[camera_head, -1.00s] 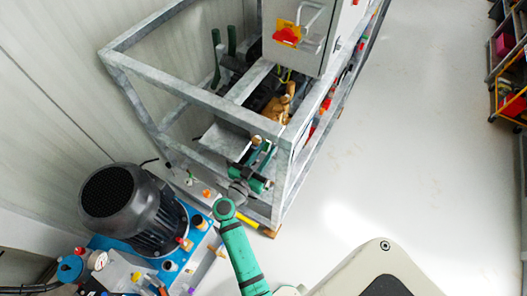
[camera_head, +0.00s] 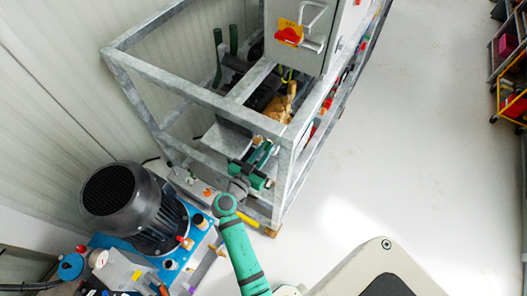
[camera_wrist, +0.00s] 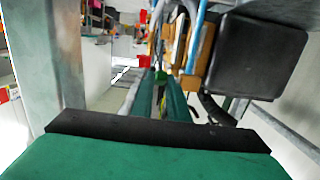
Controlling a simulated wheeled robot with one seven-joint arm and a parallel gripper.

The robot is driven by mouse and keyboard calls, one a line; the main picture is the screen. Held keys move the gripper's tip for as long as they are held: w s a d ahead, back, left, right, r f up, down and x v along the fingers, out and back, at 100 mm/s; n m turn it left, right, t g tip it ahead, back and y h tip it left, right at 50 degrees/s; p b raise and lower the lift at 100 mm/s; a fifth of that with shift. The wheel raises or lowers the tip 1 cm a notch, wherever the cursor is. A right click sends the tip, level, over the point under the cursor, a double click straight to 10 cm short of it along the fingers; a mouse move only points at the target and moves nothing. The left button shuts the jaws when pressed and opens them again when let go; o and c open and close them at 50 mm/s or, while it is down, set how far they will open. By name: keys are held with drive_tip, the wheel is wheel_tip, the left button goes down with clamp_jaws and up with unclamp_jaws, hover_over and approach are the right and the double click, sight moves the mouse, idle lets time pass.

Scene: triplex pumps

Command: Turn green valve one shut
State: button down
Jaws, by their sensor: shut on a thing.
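My gripper (camera_head: 263,152) reaches in at the near lower corner of the grey metal frame in the head view. Its two green fingers (camera_wrist: 155,88) point forward in the wrist view, with only a narrow gap between them. A small green part, which looks like the handle of green valve one (camera_wrist: 161,76), shows at the fingertips. My gripper is shut on it. In the head view my fingers and wrist hide the valve, so its turn angle cannot be told.
The grey frame (camera_head: 186,92) stands around the gripper, with a post close on its right. A grey box with a red-and-yellow switch (camera_head: 289,33) is above. A black motor (camera_head: 130,205) stands to the left. Open floor (camera_head: 370,150) lies to the right.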

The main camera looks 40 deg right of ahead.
drive_tip(key=g+y, duration=0.1)
drive_tip(key=d+r+y, duration=0.1)
drive_tip(key=y, duration=0.1)
drive_tip(key=shift+s+g+y, duration=0.1)
drive_tip(key=shift+g+y, duration=0.2)
drive_tip(key=shift+g, duration=0.1)
drive_tip(key=shift+d+g+y, duration=0.1)
drive_tip(key=shift+g+y, duration=0.3)
drive_tip(key=shift+y, duration=0.6)
drive_tip(key=shift+s, duration=0.1)
drive_tip(key=shift+f, duration=0.1)
drive_tip(key=c, duration=2)
unclamp_jaws()
drive_tip(key=shift+w, duration=0.2)
drive_tip(key=shift+a+r, duration=0.2)
drive_tip(key=shift+a, duration=0.05)
